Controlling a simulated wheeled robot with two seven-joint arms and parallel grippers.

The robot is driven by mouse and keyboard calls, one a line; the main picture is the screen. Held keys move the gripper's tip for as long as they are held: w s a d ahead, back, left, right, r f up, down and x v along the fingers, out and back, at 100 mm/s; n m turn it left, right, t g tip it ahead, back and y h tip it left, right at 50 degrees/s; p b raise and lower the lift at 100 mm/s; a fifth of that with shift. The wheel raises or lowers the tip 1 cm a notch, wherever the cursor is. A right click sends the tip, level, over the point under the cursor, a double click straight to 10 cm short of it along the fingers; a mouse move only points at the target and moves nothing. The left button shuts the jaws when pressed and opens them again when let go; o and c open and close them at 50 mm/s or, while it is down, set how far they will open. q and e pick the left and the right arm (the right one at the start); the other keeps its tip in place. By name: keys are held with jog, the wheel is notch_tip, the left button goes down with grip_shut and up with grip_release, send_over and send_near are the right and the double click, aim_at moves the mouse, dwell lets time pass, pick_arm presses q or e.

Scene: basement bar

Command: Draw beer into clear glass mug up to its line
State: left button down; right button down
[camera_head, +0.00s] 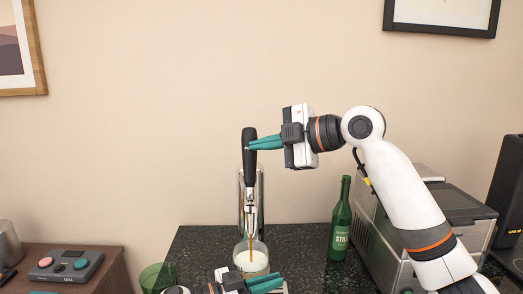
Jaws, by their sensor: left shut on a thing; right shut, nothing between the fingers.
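The beer tap (251,200) is a chrome column with a tall black handle (249,160), in the middle of the head view. A thin amber stream (251,251) runs from its spout into the clear glass mug (253,260) below. Pale foam shows in the mug; its fill line cannot be made out. My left gripper (266,284), at the bottom edge, is shut on the mug and hides its lower part. My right gripper (249,144) is shut with nothing between its teal fingers; their tips are at the black handle, and whether they touch it is unclear.
A green bottle (340,222) stands on the dark speckled counter (200,240), right of the tap. A metal machine (375,225) stands behind my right arm. A green glass (157,277) is at the lower left. A button box (66,266) lies on a wooden cabinet.

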jog(key=s+v, duration=0.1)
jog(key=v, duration=1)
jog(key=shift+s+r, duration=0.25)
jog(key=shift+s, duration=0.05)
jog(key=shift+a, duration=0.15)
dwell(0.5)
jog(key=s+f+n+t+y, duration=0.2)
jog(key=s+f+n, duration=0.2)
jog(key=s+f, duration=0.1)
jog(key=shift+s+t, duration=0.3)
jog(key=shift+s, duration=0.55)
